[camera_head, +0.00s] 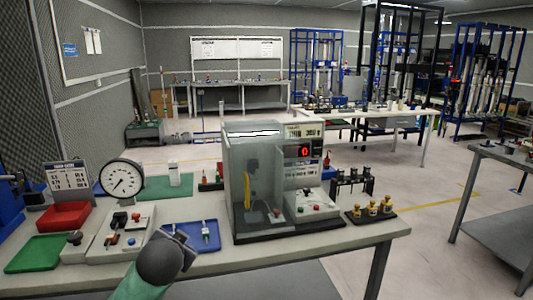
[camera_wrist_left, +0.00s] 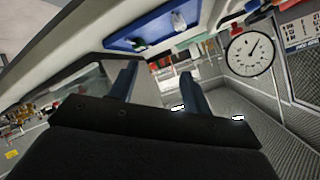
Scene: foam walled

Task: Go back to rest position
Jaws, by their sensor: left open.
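My left gripper (camera_wrist_left: 158,70) shows in the left wrist view. Its two dark blue fingers stand wide apart with nothing between them. The wrist view is strongly tilted, with the bench edge, a blue tray (camera_wrist_left: 150,28) and a round dial gauge (camera_wrist_left: 250,50) beyond the fingers. In the head view, a green and dark grey link of my arm rises from the bottom edge in front of the bench; the gripper's fingers cannot be made out there. My right gripper is in neither view.
The bench (camera_head: 335,236) carries a red tray (camera_head: 63,217), a green tray (camera_head: 35,253), the dial gauge (camera_head: 122,180), a blue tray (camera_head: 205,237) and a clear-walled enclosure (camera_head: 240,180) with a red display. A grey table (camera_head: 500,155) stands at right; open floor (camera_head: 420,225) lies between.

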